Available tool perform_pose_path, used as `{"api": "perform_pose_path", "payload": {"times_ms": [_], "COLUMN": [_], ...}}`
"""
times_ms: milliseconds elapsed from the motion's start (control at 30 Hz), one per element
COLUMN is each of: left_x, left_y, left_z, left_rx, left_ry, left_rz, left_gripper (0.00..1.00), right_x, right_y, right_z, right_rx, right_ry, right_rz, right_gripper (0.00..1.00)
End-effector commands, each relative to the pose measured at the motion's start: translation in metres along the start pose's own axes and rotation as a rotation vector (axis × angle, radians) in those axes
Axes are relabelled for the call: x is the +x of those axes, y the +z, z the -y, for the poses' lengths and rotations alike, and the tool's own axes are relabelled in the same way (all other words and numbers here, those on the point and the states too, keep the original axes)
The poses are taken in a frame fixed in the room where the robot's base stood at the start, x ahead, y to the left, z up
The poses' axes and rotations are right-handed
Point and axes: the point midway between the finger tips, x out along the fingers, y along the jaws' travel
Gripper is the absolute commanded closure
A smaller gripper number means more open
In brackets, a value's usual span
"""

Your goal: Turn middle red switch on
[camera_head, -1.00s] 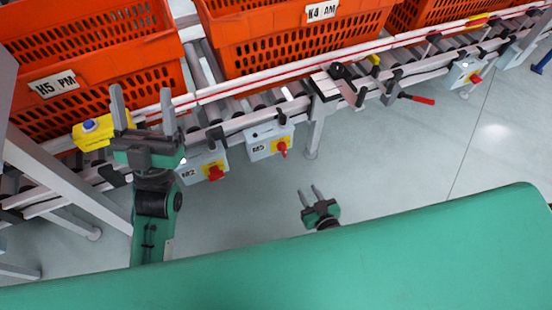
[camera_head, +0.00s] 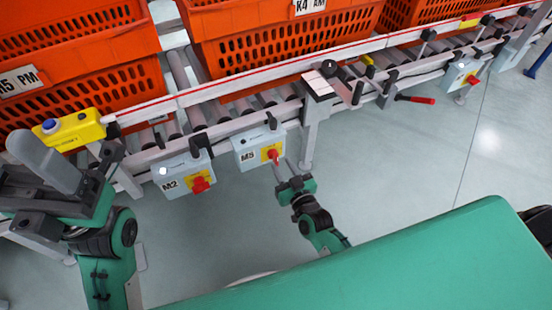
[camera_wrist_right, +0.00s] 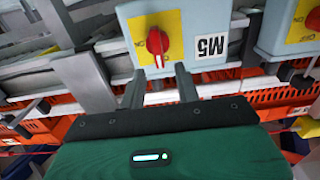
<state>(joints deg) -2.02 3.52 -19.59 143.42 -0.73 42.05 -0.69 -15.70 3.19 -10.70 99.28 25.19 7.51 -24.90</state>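The middle red switch (camera_head: 272,155) sits on a yellow plate on the grey box marked M5 (camera_head: 246,153), under the conveyor rail. In the right wrist view the red knob (camera_wrist_right: 157,44) is just ahead of my right gripper (camera_wrist_right: 159,70), with its white mark pointing down toward the fingers. My right gripper (camera_head: 279,168) is open and empty, its fingertips close below the knob; I cannot tell whether they touch it. My left gripper (camera_head: 35,150) is at the far left, seen from the side with its fingers overlapping, away from the switches.
The M2 box (camera_head: 182,176) with its red switch (camera_head: 200,185) is left of M5. Another switch box (camera_head: 461,72) is far right. Orange totes (camera_head: 280,47) stand on the conveyor above. A yellow box (camera_head: 70,130) is at left. A red-tipped lever (camera_head: 415,99) sticks out at right.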

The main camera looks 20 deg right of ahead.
Motion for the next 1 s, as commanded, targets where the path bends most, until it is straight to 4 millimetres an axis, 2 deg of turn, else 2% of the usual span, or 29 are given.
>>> {"api": "perform_pose_path", "payload": {"times_ms": [100, 300, 700, 867, 900, 1000], "left_x": [-0.001, 0.003, 0.005, 0.005, 0.005, 0.005], "left_y": [0.001, 0.003, 0.003, 0.003, 0.003, 0.003], "left_z": [-0.004, -0.008, -0.009, -0.009, -0.009, -0.009], "left_rx": [-0.012, -0.026, -0.031, -0.031, -0.03, -0.03], "left_ry": [0.004, 0.009, 0.011, 0.01, 0.01, 0.01], "left_rz": [-0.016, -0.031, -0.034, -0.035, -0.035, -0.035], "left_gripper": [0.35, 0.35, 0.35, 0.35, 0.35, 0.35], "right_x": [0.022, 0.044, 0.051, 0.05, 0.05, 0.05], "right_y": [0.002, 0.001, 0.0, 0.0, 0.001, 0.002], "right_z": [0.0, 0.0, 0.0, 0.0, 0.0, 0.0], "right_rx": [0.001, 0.001, 0.0, 0.0, 0.0, 0.0], "right_ry": [0.001, 0.001, 0.0, 0.0, 0.0, -0.001], "right_rz": [-0.003, -0.001, 0.001, 0.001, 0.002, 0.004], "right_gripper": [0.67, 0.67, 0.67, 0.97, 1.0, 1.0]}}
